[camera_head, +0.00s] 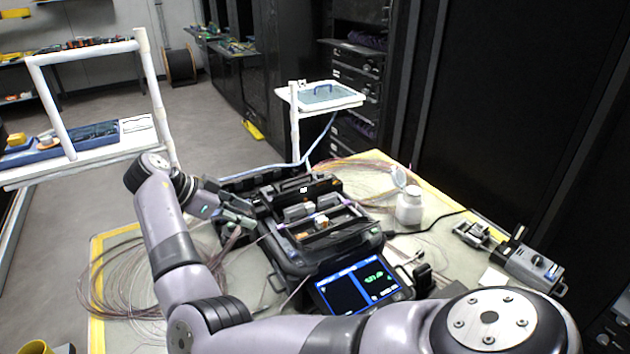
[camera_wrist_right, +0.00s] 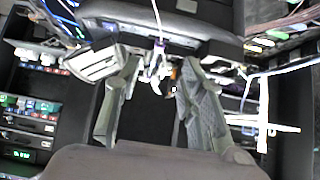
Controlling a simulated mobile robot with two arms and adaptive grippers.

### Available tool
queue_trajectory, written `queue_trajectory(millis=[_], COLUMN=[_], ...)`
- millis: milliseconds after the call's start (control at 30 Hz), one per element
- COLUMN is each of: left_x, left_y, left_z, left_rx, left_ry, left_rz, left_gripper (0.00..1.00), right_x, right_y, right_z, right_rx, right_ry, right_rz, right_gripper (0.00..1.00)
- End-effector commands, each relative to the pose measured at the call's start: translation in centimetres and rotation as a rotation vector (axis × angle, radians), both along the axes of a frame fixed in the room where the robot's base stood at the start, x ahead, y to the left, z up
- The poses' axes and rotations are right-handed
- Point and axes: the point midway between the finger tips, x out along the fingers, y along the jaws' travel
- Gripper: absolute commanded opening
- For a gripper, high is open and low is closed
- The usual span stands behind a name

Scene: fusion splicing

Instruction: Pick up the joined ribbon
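The black fusion splicer (camera_head: 292,262) stands on the table with its lit screen (camera_head: 358,287) at the front and its top open. Small purple and white parts show across its top; I cannot clearly tell the joined ribbon there. My right gripper (camera_head: 240,222) is at the splicer's left side. In the right wrist view its two fingers (camera_wrist_right: 160,75) are apart. A thin white strand with a purple part (camera_wrist_right: 159,45), possibly the ribbon, shows in the gap between the fingertips; I see no finger closed on it. My left gripper is not in view.
Loose fibre coils (camera_head: 115,283) lie at the table's left. A white bottle (camera_head: 409,207) stands right of the splicer. A grey and black device (camera_head: 533,266) sits at the right edge. A white stand with a tray (camera_head: 340,103) rises behind the table.

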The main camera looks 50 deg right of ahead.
Motion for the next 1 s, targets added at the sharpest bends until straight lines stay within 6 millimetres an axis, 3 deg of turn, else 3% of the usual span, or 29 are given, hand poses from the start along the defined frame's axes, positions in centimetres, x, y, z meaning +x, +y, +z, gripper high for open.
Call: queue_trajectory(millis=[667,1000], left_x=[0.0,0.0], left_y=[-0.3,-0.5], left_z=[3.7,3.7], left_rx=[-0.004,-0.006], left_ry=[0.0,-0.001], left_rz=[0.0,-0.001], left_gripper=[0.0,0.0], right_x=[-1.8,-1.9], right_y=[-5.6,-6.1], right_z=[-5.7,-6.4], right_rx=[-0.002,-0.001], right_ry=[0.001,0.0], right_rz=[0.001,0.002], right_gripper=[0.37,0.35])
